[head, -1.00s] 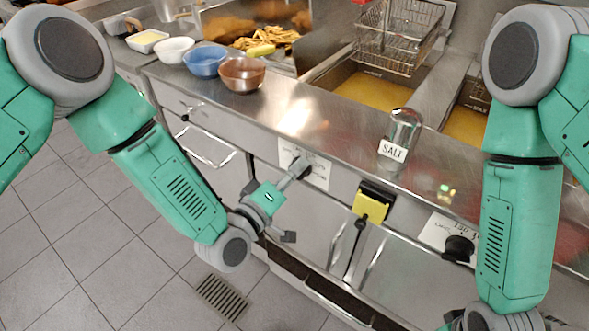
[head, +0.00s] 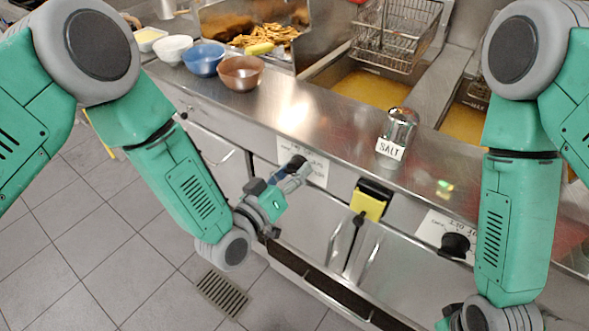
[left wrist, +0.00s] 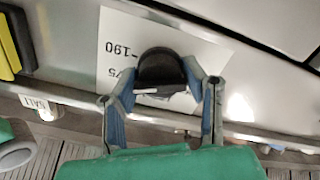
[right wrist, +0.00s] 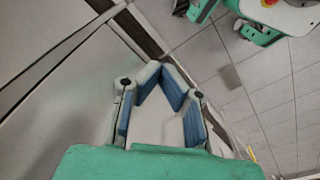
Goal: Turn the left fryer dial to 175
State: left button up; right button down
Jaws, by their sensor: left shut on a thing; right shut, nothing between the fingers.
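The left fryer dial (head: 298,161) is a black knob on the fryer's steel front panel, over a white label (head: 317,172). In the left wrist view the dial (left wrist: 160,66) has a pale pointer line, and the label (left wrist: 118,48) appears upside down with "190" and part of "75" readable. My left gripper (head: 291,170) is shut on the dial, with its blue-padded fingers (left wrist: 162,88) on either side of it. My right gripper (right wrist: 170,82) is shut and empty, low in front of the cabinet. The fingers hide part of the dial and label.
A yellow-and-black switch box (head: 371,200) sits right of the dial, and a second black dial (head: 456,244) is further right. Open floor lies left.

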dwell(0.3)
pick_arm(q)
jog(key=o, duration=1.2)
jog(key=shift+w, duration=0.1)
jog(key=shift+c, duration=0.2)
jog(key=v, duration=1.2)
jog(key=shift+f, duration=0.1)
jog(key=s+a+f+g+y, duration=0.65)
jog(key=a+f, duration=0.35)
jog(key=f, duration=0.3)
jog(key=s+a+f+g+y, duration=0.3)
jog(key=s+a+g, duration=0.4)
jog(key=s+a, duration=0.4)
jog(key=s+y, duration=0.1)
jog(key=s, duration=0.2)
jog(key=shift+a+f+n, duration=0.2)
jog(key=shift+a+n, duration=0.05)
jog(key=shift+n, duration=0.05)
